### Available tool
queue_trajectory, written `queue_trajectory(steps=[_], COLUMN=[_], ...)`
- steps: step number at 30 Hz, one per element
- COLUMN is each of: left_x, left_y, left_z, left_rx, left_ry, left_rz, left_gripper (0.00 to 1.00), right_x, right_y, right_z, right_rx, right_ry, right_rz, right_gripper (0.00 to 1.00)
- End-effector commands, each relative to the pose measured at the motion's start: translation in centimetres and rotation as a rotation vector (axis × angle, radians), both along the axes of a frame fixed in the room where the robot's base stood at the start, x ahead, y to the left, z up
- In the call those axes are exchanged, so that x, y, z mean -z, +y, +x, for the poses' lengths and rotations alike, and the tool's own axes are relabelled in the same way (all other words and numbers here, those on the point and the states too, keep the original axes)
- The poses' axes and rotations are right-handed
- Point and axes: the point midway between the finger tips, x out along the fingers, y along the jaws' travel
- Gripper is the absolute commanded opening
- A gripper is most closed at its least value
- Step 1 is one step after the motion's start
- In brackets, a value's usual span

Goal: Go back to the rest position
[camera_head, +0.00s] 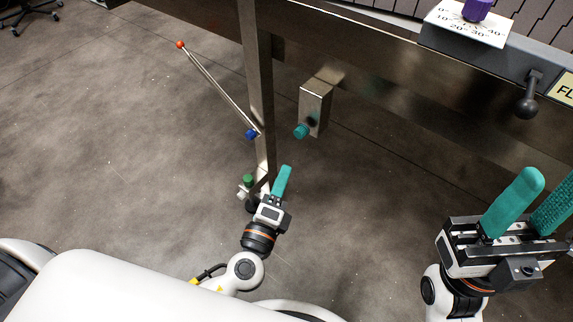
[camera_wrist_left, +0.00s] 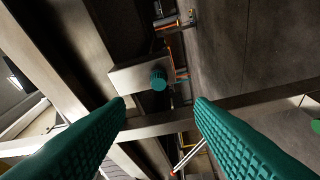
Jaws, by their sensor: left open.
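My left gripper (camera_head: 284,171) points up and away, low beside the conveyor's metal leg. Only one teal finger shows clearly there. In the left wrist view my left gripper (camera_wrist_left: 160,102) has its two teal fingers wide apart with nothing between them. Beyond the fingers is a metal box (camera_wrist_left: 125,77) with a teal knob (camera_wrist_left: 159,78), apart from the fingertips. My right gripper (camera_head: 550,185) is at the right edge in the head view. Its two teal fingers stand apart with no object seen between them, and one is partly cut off by the frame.
The conveyor frame's leg (camera_head: 255,90) carries a rod with a red ball (camera_head: 180,44), a blue knob (camera_head: 251,134) and a green knob (camera_head: 248,180). A black ball lever (camera_head: 527,107) and purple dial knob (camera_head: 477,9) are upper right.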

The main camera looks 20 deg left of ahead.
Motion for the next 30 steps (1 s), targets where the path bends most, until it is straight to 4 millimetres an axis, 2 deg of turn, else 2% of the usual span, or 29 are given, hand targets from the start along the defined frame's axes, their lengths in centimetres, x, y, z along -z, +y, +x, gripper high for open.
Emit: queue_trajectory(steps=[4, 11, 14, 16, 17, 20, 22, 24, 27, 30], left_x=[0.1, -0.2, -1.0, -2.6, -3.8, -9.0, -13.6, -17.8, -22.4, -25.7], left_y=[0.0, -0.6, -2.4, -4.5, -5.5, -8.0, -8.6, -8.2, -6.5, -4.3], left_z=[-0.7, -0.5, -0.3, -0.3, -0.5, -1.9, -3.4, -5.1, -7.5, -9.5], left_rx=[-0.001, 0.036, 0.148, 0.279, 0.346, 0.594, 0.771, 0.929, 1.105, 1.242], left_ry=[0.000, 0.017, 0.059, 0.082, 0.085, 0.050, -0.015, -0.098, -0.224, -0.346], left_rz=[-0.002, -0.053, -0.200, -0.370, -0.455, -0.750, -0.945, -1.113, -1.285, -1.410], left_gripper=[0.49, 0.49, 0.49, 0.49, 0.49, 0.49, 0.49, 0.49, 0.49, 0.49], right_x=[0.0, -0.1, 0.0, 0.0, 0.0, 0.1, 0.2, 0.3, 0.4, 0.4], right_y=[0.0, -0.1, -0.1, -0.1, -0.1, -0.1, -0.1, -0.1, -0.1, -0.1], right_z=[0.1, 0.1, 0.0, 0.0, -0.1, -0.1, -0.2, -0.3, -0.4, -0.4], right_rx=[0.000, 0.003, 0.002, 0.001, 0.002, 0.000, -0.001, 0.000, -0.001, -0.001], right_ry=[0.003, 0.003, 0.007, 0.012, 0.015, 0.025, 0.029, 0.033, 0.039, 0.042], right_rz=[-0.001, 0.006, 0.005, 0.004, 0.004, 0.005, 0.005, 0.005, 0.006, 0.006], right_gripper=[0.39, 0.39, 0.39, 0.39, 0.39, 0.39, 0.39, 0.39, 0.39, 0.39])
